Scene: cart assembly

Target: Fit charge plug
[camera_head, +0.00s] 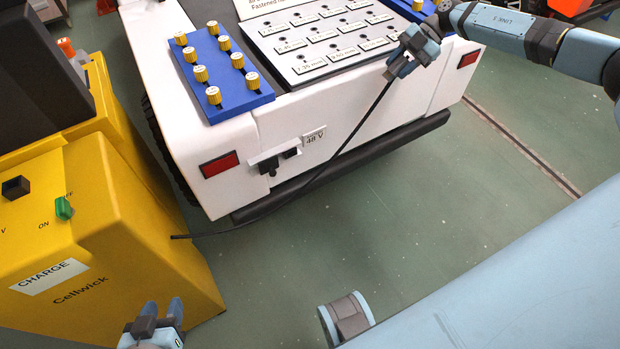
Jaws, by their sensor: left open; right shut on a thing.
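My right gripper (398,68) is shut at the upper end of a black cable (352,135), above the back edge of the white cart (222,140). The charge plug at that end is hidden by the fingers. The cable hangs down to the left, to the side of the yellow charger (110,240), marked CHARGE. A black socket (268,165) sits low on the cart's rear face, left of the 48 V label (314,135). My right gripper is well above and right of it. My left gripper (162,308) is open and empty, in front of the charger.
The charger has a green switch (64,208) between its OFF and ON marks and a black block (15,187). The cart bears a blue panel (228,100) of yellow knobs and a plate of labelled holes (318,72). Green floor (300,255) is clear behind the black bumper (400,133).

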